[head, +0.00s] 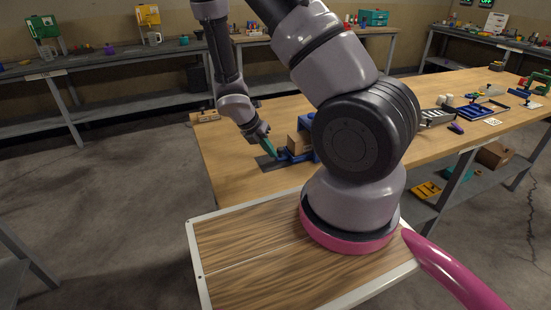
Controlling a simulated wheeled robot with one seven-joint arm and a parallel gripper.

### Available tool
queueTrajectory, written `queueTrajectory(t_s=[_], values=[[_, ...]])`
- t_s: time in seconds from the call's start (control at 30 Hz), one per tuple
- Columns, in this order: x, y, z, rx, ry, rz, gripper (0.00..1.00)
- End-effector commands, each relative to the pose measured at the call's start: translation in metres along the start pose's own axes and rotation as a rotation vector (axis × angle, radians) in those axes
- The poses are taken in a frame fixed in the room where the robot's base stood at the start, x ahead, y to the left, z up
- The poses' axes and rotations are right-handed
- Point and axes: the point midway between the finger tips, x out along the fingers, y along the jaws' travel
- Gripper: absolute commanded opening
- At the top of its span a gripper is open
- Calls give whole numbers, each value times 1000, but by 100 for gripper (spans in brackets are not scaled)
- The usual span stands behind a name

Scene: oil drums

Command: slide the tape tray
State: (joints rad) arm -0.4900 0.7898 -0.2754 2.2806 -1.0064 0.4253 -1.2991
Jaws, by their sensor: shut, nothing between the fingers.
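A blue tray-like piece (292,156) sits on the wooden workbench, left of my arm's large joint. It may be the tape tray; I cannot tell for sure, and no tape can be made out. A brown cardboard box (298,142) stands at or behind it, partly hidden by my arm. A flat dark grey plate (268,163) lies at the left of the blue piece. My gripper (274,154) points down and to the right, with its teal fingers shut and empty. Its tips are close to the blue piece's left end, above the plate; whether they touch it is unclear.
The workbench (235,170) is clear to the left and front of the blue piece. Grey and blue trays (474,112) and small parts lie farther right. My arm hides the bench's middle.

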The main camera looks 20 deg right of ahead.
Motion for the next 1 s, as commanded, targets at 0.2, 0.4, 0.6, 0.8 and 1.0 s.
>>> queueTrajectory(t_s=[0.2, 0.4, 0.6, 0.8, 1.0], values=[[4, -5, 5, 1, 1, -1, 0], [7, -9, 9, 2, 0, 0, 0], [11, -14, 14, 2, 0, -1, 0], [14, -18, 18, 2, 1, 0, 0], [13, -16, 16, 1, 0, 1, 0]])
